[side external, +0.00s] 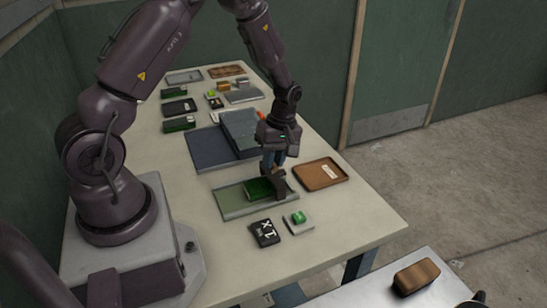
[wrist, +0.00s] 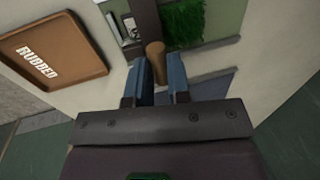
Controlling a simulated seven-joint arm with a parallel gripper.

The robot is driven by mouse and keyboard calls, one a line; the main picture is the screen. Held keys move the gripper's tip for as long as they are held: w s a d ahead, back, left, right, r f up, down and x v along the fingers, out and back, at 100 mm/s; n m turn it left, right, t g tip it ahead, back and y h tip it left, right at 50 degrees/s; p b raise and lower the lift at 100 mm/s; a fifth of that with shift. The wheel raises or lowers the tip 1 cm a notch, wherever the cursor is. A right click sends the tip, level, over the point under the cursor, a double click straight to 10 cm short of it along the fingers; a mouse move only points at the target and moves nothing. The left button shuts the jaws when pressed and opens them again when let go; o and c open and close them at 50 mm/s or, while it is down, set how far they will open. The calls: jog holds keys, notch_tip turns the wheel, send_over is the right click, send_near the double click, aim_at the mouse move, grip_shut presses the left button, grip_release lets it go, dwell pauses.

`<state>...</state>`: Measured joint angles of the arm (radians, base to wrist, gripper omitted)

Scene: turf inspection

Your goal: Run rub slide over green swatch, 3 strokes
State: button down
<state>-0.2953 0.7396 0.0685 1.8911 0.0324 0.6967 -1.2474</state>
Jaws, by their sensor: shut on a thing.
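My gripper (side external: 273,163) points down over the near part of the table. Its blue fingers (wrist: 160,82) are shut on the brown round handle (wrist: 156,52) of the rub slide (side external: 278,184). The slide is a dark brown bar, standing at the right end of the green swatch (side external: 257,188). The swatch is a patch of turf on a flat grey-green tray (side external: 235,207). In the wrist view the turf (wrist: 188,22) lies just right of the bar. I cannot tell whether the slide touches the turf.
A brown tray (side external: 320,174) marked RUBBED is right of the swatch. A dark card (side external: 265,232) and a small block with a green top (side external: 298,221) lie in front. Dark blue-grey pads (side external: 210,149) and several samples lie behind. A brown brush-like block (side external: 416,276) sits on another surface.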

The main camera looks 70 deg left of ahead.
jog(key=s, duration=1.2)
jog(key=shift+s, duration=0.35)
jog(key=c, duration=1.2)
grip_release()
jog(key=shift+s, duration=0.1)
jog(key=shift+o, duration=0.6)
jog(key=shift+w, duration=0.2)
notch_tip(320, 180, up, 13)
jog(key=w, duration=0.2)
jog(key=shift+w+f, duration=0.15)
jog(key=shift+w, duration=0.05)
